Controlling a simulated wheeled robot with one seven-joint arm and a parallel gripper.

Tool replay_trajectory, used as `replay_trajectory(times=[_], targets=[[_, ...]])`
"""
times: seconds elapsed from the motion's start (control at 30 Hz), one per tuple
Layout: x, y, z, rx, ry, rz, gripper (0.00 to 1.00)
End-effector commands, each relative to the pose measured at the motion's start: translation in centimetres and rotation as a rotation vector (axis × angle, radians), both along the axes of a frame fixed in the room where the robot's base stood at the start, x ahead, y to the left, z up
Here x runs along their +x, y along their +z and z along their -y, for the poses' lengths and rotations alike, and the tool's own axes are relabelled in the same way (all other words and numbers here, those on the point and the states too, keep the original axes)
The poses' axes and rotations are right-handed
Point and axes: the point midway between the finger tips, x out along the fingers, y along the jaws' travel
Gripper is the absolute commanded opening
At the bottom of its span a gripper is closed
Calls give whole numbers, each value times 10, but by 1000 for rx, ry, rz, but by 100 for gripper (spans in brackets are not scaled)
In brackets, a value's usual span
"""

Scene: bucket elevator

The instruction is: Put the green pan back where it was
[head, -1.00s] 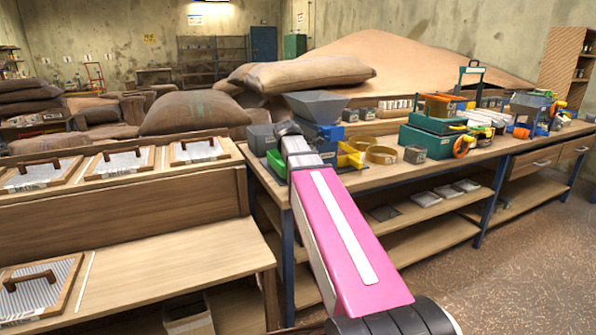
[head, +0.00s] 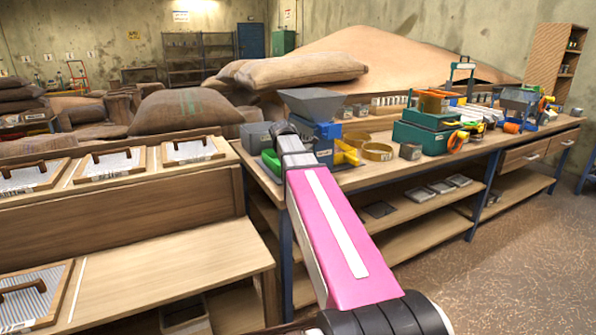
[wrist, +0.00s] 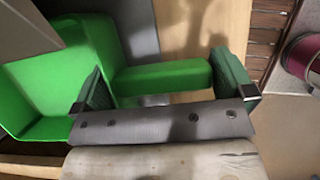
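The green pan (head: 273,167) is at the near left corner of the long workbench, left of the blue machine with a grey hopper (head: 312,105); my wrist partly hides it in the head view. In the wrist view the pan's tray (wrist: 45,85) is at the left, and its handle (wrist: 165,77) reaches right across the space between my fingers. My gripper (wrist: 165,85) has its two dark green finger pads wide apart, one at each end of the visible handle. I cannot tell whether the pads touch it.
A yellow scoop (head: 345,153) and a brass ring (head: 377,151) are right of the machine. A green machine (head: 425,132) stands further along the bench. Wooden-framed screens (head: 195,150) lie on the left bench. Floor at the right (head: 500,240) is clear.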

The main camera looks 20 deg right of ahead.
Motion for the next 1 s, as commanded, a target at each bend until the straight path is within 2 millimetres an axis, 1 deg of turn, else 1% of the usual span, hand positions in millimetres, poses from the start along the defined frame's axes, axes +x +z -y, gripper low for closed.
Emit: replay_trajectory(times=[0.17, 0.7, 0.9, 1.0], targets=[[0, 10, -4, 0, 0, 0, 100], [-7, 93, -37, 0, 1, 2, 100], [-9, 109, -43, 0, 0, 1, 100], [-10, 113, -45, 0, 0, 0, 100]])
